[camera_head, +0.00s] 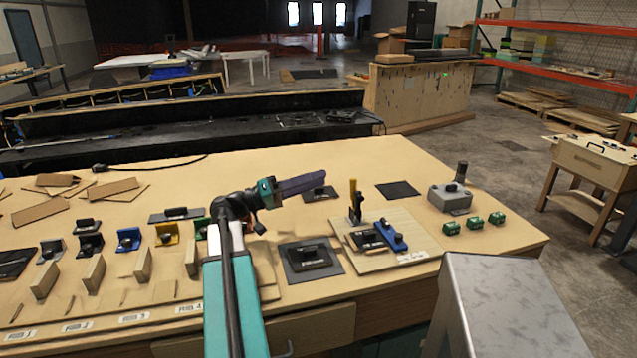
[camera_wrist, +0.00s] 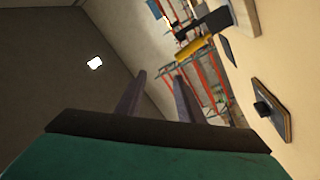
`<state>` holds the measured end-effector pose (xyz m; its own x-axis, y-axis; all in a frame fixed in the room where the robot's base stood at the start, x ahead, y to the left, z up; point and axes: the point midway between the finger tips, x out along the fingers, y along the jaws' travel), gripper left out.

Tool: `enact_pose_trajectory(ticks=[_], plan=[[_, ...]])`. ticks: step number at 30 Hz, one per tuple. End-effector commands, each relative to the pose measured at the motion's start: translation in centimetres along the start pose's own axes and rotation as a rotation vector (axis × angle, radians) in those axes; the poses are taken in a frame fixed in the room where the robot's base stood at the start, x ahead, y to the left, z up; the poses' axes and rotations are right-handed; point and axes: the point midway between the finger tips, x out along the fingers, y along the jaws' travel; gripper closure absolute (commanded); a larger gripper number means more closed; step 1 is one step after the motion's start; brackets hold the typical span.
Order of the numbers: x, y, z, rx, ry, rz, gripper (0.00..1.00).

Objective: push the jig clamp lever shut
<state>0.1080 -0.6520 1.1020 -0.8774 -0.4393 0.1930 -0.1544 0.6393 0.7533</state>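The jig stands on a light wooden board (camera_head: 405,222) right of centre on the workbench. A yellow lever (camera_head: 353,190) stands upright at its back, with a dark part beside it. The yellow piece also shows near the top of the wrist view (camera_wrist: 194,47), tilted by the camera's roll. A blue block (camera_head: 392,235) and a black knobbed piece (camera_head: 367,239) lie on the board. My gripper (camera_head: 322,180) is above the bench, left of the lever, its purple fingers pointing right. In the wrist view its fingers (camera_wrist: 160,78) are apart with nothing between them.
A dark knobbed plate (camera_head: 311,260) lies left of the jig. A grey box with a post (camera_head: 450,198) and several small green blocks (camera_head: 475,223) stand to the right. A flat black square (camera_head: 398,190) lies behind the jig. Several knobbed pieces and wooden blocks fill the left side.

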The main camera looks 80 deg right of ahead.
Motion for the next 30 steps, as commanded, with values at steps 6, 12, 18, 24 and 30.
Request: enact_pose_trajectory(ticks=[6, 12, 18, 24, 30], plan=[[-1.0, -0.1, -0.4, 0.0, 0.0, 0.0, 0.66], [-1.8, -0.2, -0.7, 0.0, 0.0, 0.0, 0.66], [-2.7, -0.2, -1.1, 0.001, 0.0, 0.0, 0.66], [-3.5, -0.3, -1.4, 0.001, 0.0, 0.0, 0.66], [-4.4, -0.4, -1.8, 0.001, 0.001, 0.0, 0.66]])
